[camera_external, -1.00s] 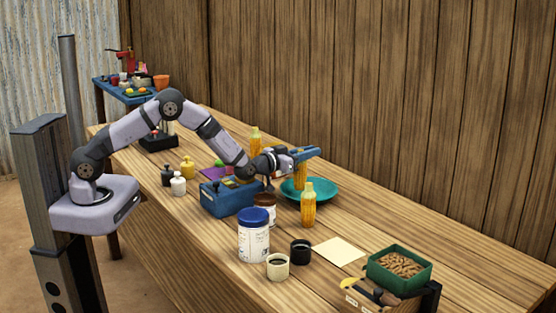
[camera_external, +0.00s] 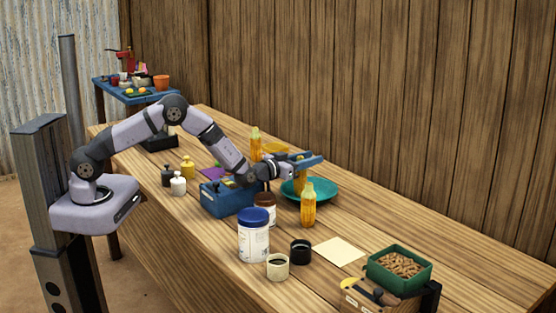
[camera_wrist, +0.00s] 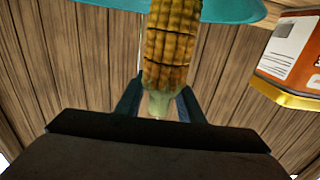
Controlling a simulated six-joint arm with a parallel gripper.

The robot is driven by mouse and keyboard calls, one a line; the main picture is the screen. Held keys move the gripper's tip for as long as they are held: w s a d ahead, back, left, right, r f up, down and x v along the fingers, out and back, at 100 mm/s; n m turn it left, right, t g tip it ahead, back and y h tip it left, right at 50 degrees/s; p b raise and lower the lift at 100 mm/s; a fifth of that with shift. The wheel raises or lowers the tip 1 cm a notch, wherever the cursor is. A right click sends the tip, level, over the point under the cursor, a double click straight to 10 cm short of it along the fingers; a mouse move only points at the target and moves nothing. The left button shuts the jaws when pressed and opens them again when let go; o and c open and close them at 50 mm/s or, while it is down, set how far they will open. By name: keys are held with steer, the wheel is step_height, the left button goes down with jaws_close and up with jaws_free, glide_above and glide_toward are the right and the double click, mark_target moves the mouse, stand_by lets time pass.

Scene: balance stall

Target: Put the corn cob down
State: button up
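My gripper (camera_external: 310,162) is shut on a yellow corn cob (camera_external: 300,181). In the wrist view the cob (camera_wrist: 170,45) sits between the two dark fingers (camera_wrist: 160,98), its pale green end towards me. The held cob is over the teal dish (camera_external: 328,191); the dish also shows at the top of the wrist view (camera_wrist: 225,10). I cannot tell whether the cob touches the dish. A second corn cob (camera_external: 308,205) stands on the table in front of the dish. A third one (camera_external: 255,143) stands behind my gripper.
A blue box-shaped device (camera_external: 228,202) is under my wrist. An orange package (camera_wrist: 292,60) is at the right of the wrist view. A green crate (camera_external: 398,285) is at the near right.

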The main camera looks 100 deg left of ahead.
mark_target(302, 159)
steer(key=shift+r, duration=0.1)
steer(key=v, duration=0.3)
steer(key=shift+s+r, duration=0.1)
steer(key=shift+r, duration=0.1)
step_height(302, 159, up, 5)
steer(key=shift+r+b, duration=0.1)
steer(key=shift+b, duration=0.5)
steer(key=shift+r, duration=0.75)
